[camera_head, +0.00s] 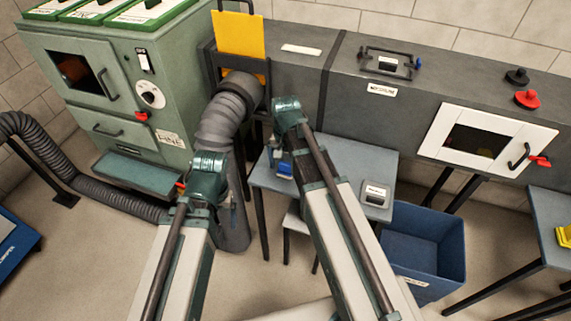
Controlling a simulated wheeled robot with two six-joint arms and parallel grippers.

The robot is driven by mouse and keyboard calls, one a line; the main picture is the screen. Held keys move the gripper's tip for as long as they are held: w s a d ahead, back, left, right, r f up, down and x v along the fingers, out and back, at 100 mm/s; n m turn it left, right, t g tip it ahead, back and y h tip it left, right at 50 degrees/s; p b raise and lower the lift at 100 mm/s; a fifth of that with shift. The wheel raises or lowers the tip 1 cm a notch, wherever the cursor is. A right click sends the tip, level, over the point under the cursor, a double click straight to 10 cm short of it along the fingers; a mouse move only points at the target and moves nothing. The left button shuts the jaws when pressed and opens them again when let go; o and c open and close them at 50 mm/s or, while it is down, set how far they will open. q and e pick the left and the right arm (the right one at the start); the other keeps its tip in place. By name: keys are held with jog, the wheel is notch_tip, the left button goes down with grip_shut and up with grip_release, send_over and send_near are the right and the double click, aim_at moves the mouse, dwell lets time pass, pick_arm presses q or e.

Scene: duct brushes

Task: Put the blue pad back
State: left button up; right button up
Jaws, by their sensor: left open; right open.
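A small blue object (284,171), which looks like the blue pad, is at the left of the small grey table (330,160) under the duct. My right arm partly covers it, and its full shape is hidden. My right gripper (275,142) is just above and beside it; its fingers are mostly hidden behind the wrist, and I cannot tell whether they touch it. My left gripper (207,185) is further left, in front of the grey hose, apart from the blue object. Both grippers are open; nothing is visibly held.
A pale block with a dark label (376,194) lies on the table's right. A blue bin (425,245) stands on the floor beside it. The grey duct (340,75) has a yellow plate (238,36) and white-framed hatch (486,140). A green machine (110,80) and ribbed hose (222,120) stand left.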

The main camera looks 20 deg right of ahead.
aim_at(286, 163)
notch_tip(286, 163, up, 10)
jog(key=p, duration=0.9)
jog(key=shift+r, duration=0.15)
jog(key=shift+f, duration=0.2)
notch_tip(286, 163, down, 12)
jog(key=b, duration=1.2)
jog(key=shift+r, duration=0.2)
